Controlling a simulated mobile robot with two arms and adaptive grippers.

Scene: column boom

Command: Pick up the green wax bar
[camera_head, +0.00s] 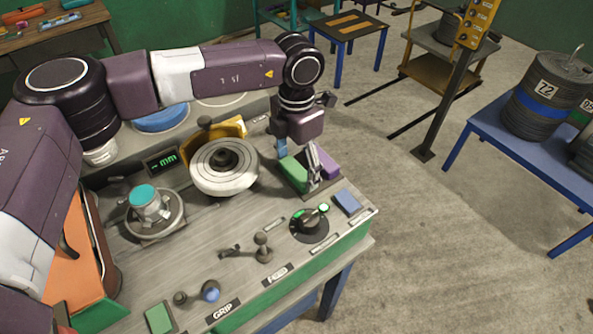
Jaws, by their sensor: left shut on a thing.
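The green wax bar (293,173) sits at the right back part of the workbench panel, beside a purple bar (327,163). My left gripper (300,166) reaches down from above with its fingers on either side of the green bar and is shut on it. The near finger partly hides the bar and the gap to the purple one. I cannot tell whether the green bar is clear of its support. My right gripper is not in view.
A round grey wheel (223,167) stands left of the gripper. A dial knob (310,222) and a blue pad (347,202) lie in front. Another green block (160,318) is at the front left. Open floor lies right of the bench, before a blue table (520,145).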

